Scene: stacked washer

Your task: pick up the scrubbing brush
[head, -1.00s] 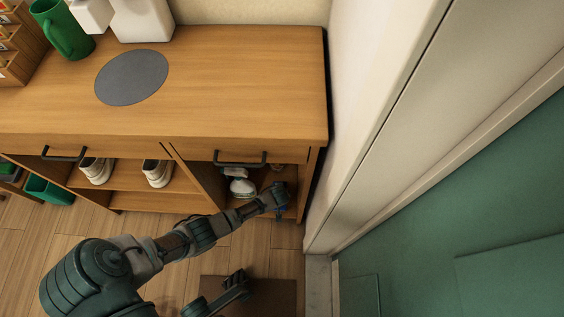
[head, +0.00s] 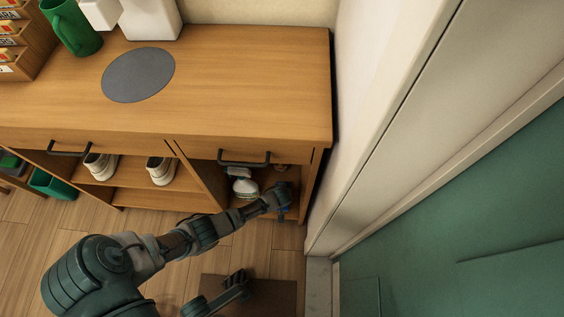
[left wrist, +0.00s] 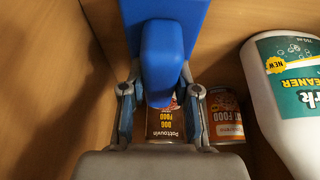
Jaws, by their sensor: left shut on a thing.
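The scrubbing brush (left wrist: 172,50) is blue, with a flat upper part and a rounded block lower down in the left wrist view. My left gripper (left wrist: 159,110) has one finger on each side of the rounded block and is shut on it. In the head view my left gripper (head: 283,201) reaches into the right lower compartment of the wooden cabinet, and only small bits of blue show beside it. Its fingers are mostly hidden there. My right gripper (head: 237,279) is low over a brown mat, small and dark, its opening unclear.
A dog food can (left wrist: 168,124), a second can (left wrist: 225,116) and a white cleaner bottle (left wrist: 293,100) stand close by in the compartment. The cabinet (head: 230,95) has a drawer handle (head: 244,160) above the arm. A white wall edge (head: 365,130) is just right.

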